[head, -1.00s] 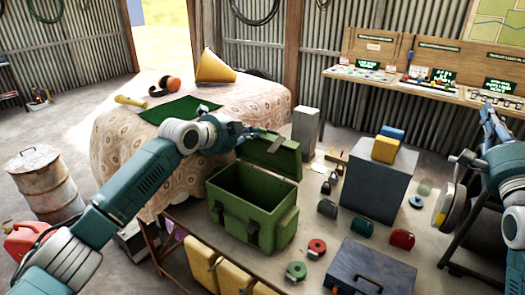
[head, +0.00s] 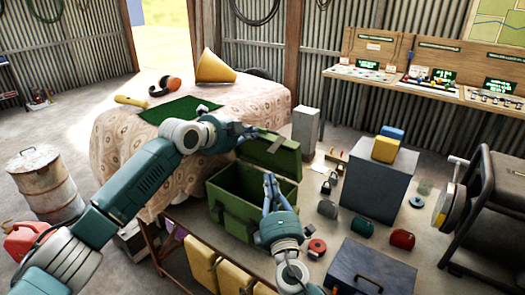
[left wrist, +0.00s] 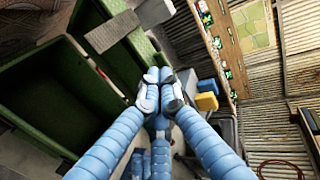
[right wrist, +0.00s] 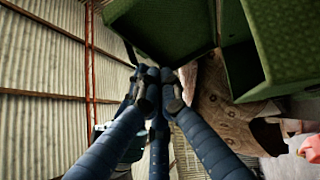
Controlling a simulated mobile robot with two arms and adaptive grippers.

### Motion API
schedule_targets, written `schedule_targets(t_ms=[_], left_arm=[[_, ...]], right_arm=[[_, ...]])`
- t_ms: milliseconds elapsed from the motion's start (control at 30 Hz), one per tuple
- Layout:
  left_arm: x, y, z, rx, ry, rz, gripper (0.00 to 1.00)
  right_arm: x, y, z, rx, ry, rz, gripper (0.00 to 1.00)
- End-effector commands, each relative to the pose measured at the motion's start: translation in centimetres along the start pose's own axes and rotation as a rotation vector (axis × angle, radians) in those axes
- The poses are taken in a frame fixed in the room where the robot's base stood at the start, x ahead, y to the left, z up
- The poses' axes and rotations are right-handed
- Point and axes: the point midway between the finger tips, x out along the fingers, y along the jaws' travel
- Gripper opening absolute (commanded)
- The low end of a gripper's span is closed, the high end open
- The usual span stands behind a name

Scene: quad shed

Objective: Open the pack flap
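The pack is a green box (head: 232,222) on the table, its dark inside visible from above. Its flap (head: 280,158) stands raised along the far side, with a grey strap (head: 275,145) at the top edge. My left gripper (head: 250,133) is at the flap's upper left corner, fingertips together. In the left wrist view its fingertips (left wrist: 165,82) meet near the flap (left wrist: 105,55); I see nothing held between them. My right gripper (head: 269,180) is in front of the opening's right part, hiding some of the pack. In the right wrist view its fingertips (right wrist: 157,78) are together and appear empty, near the green pack (right wrist: 170,25).
A grey block (head: 375,185) carrying yellow and blue pieces stands right of the pack. A dark blue case (head: 370,270), a red tape roll (head: 317,248) and small coloured items lie in front and right. Yellow containers (head: 235,275) stand at the front edge.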

Motion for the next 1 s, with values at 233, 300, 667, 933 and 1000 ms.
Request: schedule_targets(t_ms=[233,300,667,933,1000], left_arm=[[0.0,0.0,0.0,0.000,0.000,0.000,0.00],[0.0,0.0,0.0,0.000,0.000,0.000,0.00],[0.0,0.0,0.0,0.000,0.000,0.000,0.00],[0.0,0.0,0.0,0.000,0.000,0.000,0.00],[0.0,0.0,0.0,0.000,0.000,0.000,0.00]], right_arm=[[0.7,0.2,-2.8,-0.113,0.041,0.018,0.00],[1.8,0.2,-2.8,-0.111,0.040,0.018,0.00],[9.1,0.3,-3.0,-0.110,0.040,0.017,0.00],[11.9,0.5,-0.9,-0.108,0.040,0.016,0.00],[12.3,0.6,-0.6,-0.107,0.039,0.015,0.00]])
